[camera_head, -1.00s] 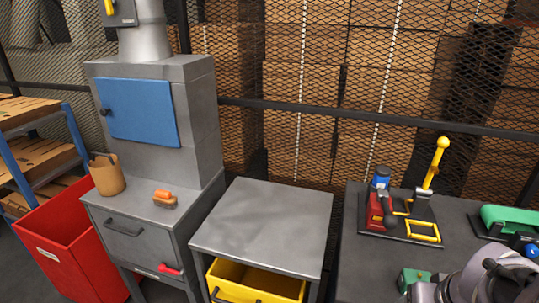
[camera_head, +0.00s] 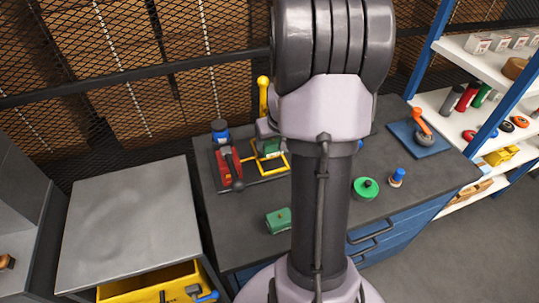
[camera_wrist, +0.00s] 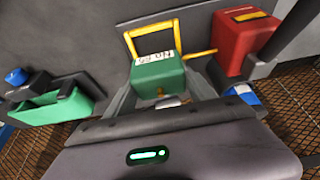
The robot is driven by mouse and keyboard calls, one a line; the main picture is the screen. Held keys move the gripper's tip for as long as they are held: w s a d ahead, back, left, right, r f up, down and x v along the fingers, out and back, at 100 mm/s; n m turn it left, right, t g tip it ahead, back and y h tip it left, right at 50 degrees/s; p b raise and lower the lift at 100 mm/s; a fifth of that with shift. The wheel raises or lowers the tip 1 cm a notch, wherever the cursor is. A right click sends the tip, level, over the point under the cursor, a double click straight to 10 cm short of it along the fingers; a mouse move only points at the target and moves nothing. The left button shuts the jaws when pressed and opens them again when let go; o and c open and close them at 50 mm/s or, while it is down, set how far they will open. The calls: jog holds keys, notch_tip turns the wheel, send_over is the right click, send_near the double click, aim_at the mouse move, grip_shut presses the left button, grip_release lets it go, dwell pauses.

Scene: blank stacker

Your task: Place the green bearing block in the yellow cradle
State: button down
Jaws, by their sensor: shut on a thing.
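My gripper (camera_wrist: 160,98) is shut on a green block (camera_wrist: 158,72) with a white label in the wrist view. In the head view, this block (camera_head: 270,147) shows at the yellow cradle (camera_head: 286,165), partly hidden by my arm. The cradle's yellow frame (camera_wrist: 152,38) stands just beyond the block in the wrist view. I cannot tell whether the block rests in the cradle or hangs above it.
A red block (camera_head: 225,168) with a blue-capped part (camera_head: 220,131) stands left of the cradle. A yellow-knobbed lever (camera_head: 263,95) rises behind. A green disc (camera_head: 365,188) and a blue-topped knob (camera_head: 397,175) sit to the right. A grey table (camera_head: 130,225) at left is bare.

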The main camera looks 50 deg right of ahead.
notch_tip(320, 180, down, 6)
jog(key=shift+f+b, duration=0.15)
jog(key=shift+b, duration=1.05)
jog(key=shift+f, duration=0.15)
jog(key=shift+c, duration=1.6)
grip_release()
